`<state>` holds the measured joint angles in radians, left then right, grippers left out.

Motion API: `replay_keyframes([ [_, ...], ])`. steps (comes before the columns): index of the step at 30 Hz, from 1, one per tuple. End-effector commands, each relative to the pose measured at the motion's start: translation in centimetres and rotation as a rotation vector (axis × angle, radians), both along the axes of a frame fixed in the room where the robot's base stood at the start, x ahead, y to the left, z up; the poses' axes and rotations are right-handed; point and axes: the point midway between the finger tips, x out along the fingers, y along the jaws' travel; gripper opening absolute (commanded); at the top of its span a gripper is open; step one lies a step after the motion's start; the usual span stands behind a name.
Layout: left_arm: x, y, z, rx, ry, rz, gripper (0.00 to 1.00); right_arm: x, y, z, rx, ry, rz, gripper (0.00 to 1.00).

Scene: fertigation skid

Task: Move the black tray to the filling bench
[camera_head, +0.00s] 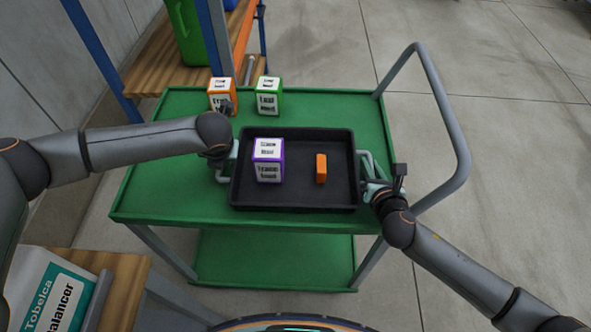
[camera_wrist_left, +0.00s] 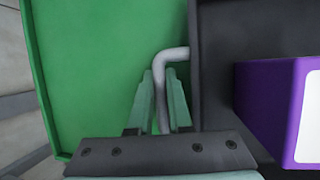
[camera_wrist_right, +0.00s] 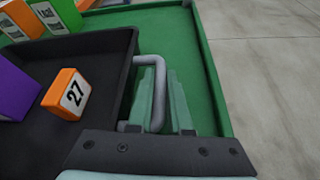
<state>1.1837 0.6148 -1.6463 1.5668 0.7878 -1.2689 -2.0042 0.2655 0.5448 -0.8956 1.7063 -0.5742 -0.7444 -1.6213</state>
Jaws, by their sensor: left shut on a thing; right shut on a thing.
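The black tray (camera_head: 300,196) is over the green cart's top in the head view; I cannot tell whether it touches the cart. It holds a purple-and-white box (camera_head: 268,161) and a small orange block (camera_head: 321,168), marked 27 in the right wrist view (camera_wrist_right: 66,94). My left gripper (camera_head: 230,163) is shut on the tray's left grey handle, which shows in the left wrist view (camera_wrist_left: 161,85). My right gripper (camera_head: 374,184) is shut on the right grey handle, seen in the right wrist view (camera_wrist_right: 158,92). The filling bench cannot be identified for certain.
An orange box (camera_head: 221,97) and a green box (camera_head: 268,97) stand on the green cart (camera_head: 180,190) behind the tray. The cart's grey push handle (camera_head: 452,125) rises at right. A wooden shelf (camera_head: 165,65) with a green container (camera_head: 190,35) is behind. A wooden surface (camera_head: 125,290) is front left.

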Motion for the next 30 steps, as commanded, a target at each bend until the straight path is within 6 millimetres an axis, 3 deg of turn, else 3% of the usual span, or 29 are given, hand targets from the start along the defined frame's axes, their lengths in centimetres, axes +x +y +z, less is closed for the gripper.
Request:
replay_keyframes([
  [11,0.2,0.1,0.8,0.001,-0.005,0.002,0.0,0.1,0.0,0.7,0.0,-0.002,-0.001,0.0],
  [24,0.2,0.1,4.5,0.001,-0.004,0.002,0.0,0.0,-0.1,4.4,0.0,-0.001,-0.001,0.0],
  [30,0.1,0.1,5.2,0.001,-0.003,0.002,0.0,0.0,-0.1,5.2,-0.001,-0.001,-0.001,0.0],
])
